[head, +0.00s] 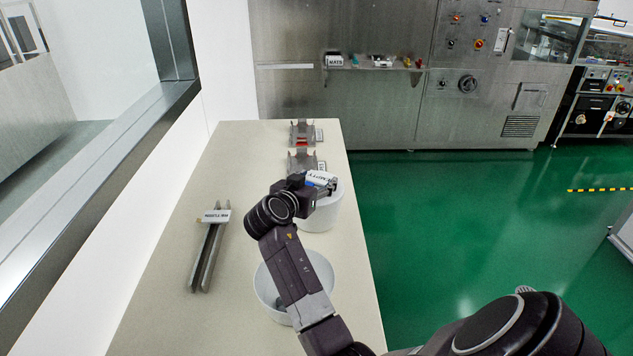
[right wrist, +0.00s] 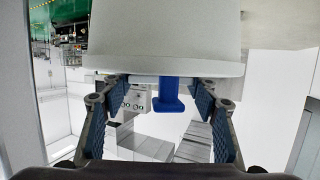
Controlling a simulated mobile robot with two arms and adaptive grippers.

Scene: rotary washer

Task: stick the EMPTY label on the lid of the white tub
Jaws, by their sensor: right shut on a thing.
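The white tub (head: 322,216) stands on the bench, partly behind my right gripper. The EMPTY label (head: 321,179), white with dark lettering and a blue edge, is at the tub's top. My right gripper (head: 314,187) is shut on the label over the near side of the lid. In the right wrist view the tub (right wrist: 165,28) and its lid fill the top, and a blue piece (right wrist: 168,96) shows between the fingers (right wrist: 161,88). Whether the label touches the lid is hard to tell. My left gripper is not in view.
A white bowl (head: 264,289) stands on the bench (head: 165,300), partly under my right arm. Metal tongs (head: 207,257) with a label (head: 216,216) lie to the left. Two metal holders (head: 302,133) (head: 303,161) stand behind the tub. A steel machine (head: 330,115) is beyond the bench.

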